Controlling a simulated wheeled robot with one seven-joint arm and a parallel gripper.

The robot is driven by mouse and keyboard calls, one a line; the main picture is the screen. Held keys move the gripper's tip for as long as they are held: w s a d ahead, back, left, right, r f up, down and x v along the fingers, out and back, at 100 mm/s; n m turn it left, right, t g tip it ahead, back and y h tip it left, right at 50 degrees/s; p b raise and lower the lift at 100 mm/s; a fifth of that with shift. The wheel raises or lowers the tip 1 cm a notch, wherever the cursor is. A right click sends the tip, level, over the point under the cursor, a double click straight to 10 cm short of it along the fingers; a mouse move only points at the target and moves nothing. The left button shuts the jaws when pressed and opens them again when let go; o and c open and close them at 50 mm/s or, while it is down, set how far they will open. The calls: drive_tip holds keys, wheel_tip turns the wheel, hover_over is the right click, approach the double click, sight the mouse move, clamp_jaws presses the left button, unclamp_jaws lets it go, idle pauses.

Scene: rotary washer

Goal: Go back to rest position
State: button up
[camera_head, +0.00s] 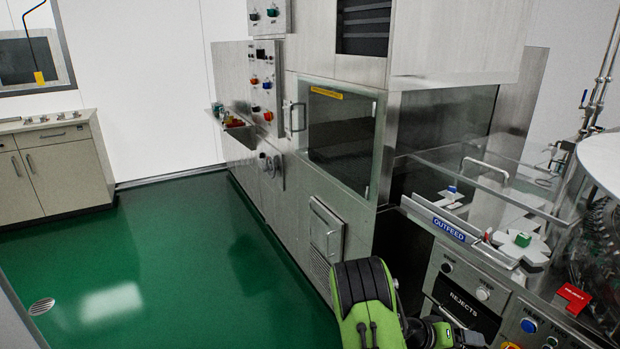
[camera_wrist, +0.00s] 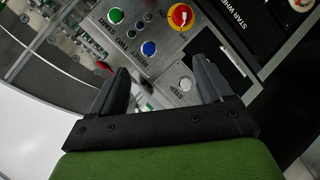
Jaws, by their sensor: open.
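My gripper shows in the wrist view (camera_wrist: 163,85), with its two dark fingers apart and nothing between them. Behind the fingers is a metal control panel (camera_wrist: 165,62) with green, blue and white buttons and a red and yellow emergency stop (camera_wrist: 180,17). How far the fingertips are from the panel is hard to tell. In the head view, my green and black arm is at the bottom centre, in front of the machine. The gripper's fingers are not clear there.
The outfeed section (camera_head: 450,229) and REJECTS panel (camera_head: 464,304) are close on the right. Green floor (camera_head: 150,250) is clear at left, before a beige cabinet (camera_head: 55,172).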

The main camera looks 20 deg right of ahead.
drive_tip(key=a+r+n+t+y+p, duration=0.1)
drive_tip(key=a+r+t+y+p, duration=0.4)
drive_tip(key=a+r, duration=1.3)
drive_tip(key=s+a+r+n+t+y, duration=0.1)
drive_tip(key=s+a+r+n+y, duration=0.2)
drive_tip(key=s+a, duration=0.3)
drive_tip(key=s+a+r+n+t+y, duration=0.2)
drive_tip(key=s+a+r+n+y, duration=0.2)
drive_tip(key=s+a, duration=0.3)
drive_tip(key=a+r, duration=0.1)
drive_tip(key=a, duration=0.2)
drive_tip(key=shift+a+y, duration=0.4)
drive_tip(key=shift+r, duration=0.1)
drive_tip(key=shift+c, duration=0.3)
